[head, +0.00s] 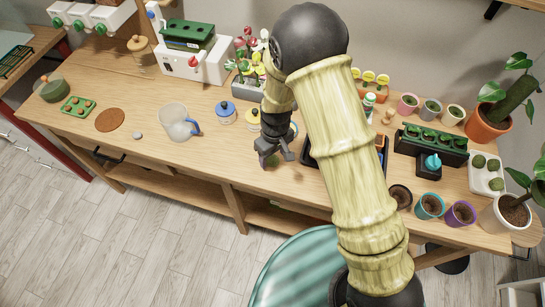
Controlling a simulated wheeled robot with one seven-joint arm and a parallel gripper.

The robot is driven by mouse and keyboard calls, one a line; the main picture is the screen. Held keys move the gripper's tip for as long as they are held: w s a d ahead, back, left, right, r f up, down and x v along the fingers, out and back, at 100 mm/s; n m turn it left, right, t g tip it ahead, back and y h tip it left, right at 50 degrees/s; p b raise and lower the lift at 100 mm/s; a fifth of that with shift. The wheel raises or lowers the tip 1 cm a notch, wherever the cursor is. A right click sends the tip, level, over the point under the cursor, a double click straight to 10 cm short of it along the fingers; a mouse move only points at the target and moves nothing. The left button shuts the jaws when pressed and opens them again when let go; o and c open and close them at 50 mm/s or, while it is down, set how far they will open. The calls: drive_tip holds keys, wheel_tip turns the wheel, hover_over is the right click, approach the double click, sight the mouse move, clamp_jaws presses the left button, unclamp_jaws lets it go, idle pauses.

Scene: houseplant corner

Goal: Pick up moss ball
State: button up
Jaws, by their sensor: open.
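My gripper (275,153) hangs low over the front part of the wooden bench, pointing down, with its jaws apart. A small green patch (271,161), which looks like a moss ball, shows at the fingers and is partly hidden by them. I cannot tell whether the fingers touch it. Other green moss balls (479,161) sit in a white tray (484,178) at the right end of the bench, well away from my gripper.
A glass jug (173,118) and blue-lidded jar (226,112) stand left of my gripper. A dark tray (310,158), partly behind my arm, lies close on its right. Small pots (430,206) line the right front edge. Bare wood (225,155) lies left of my gripper.

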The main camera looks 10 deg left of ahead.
drive_tip(key=shift+f, duration=0.45)
drive_tip(key=c, duration=1)
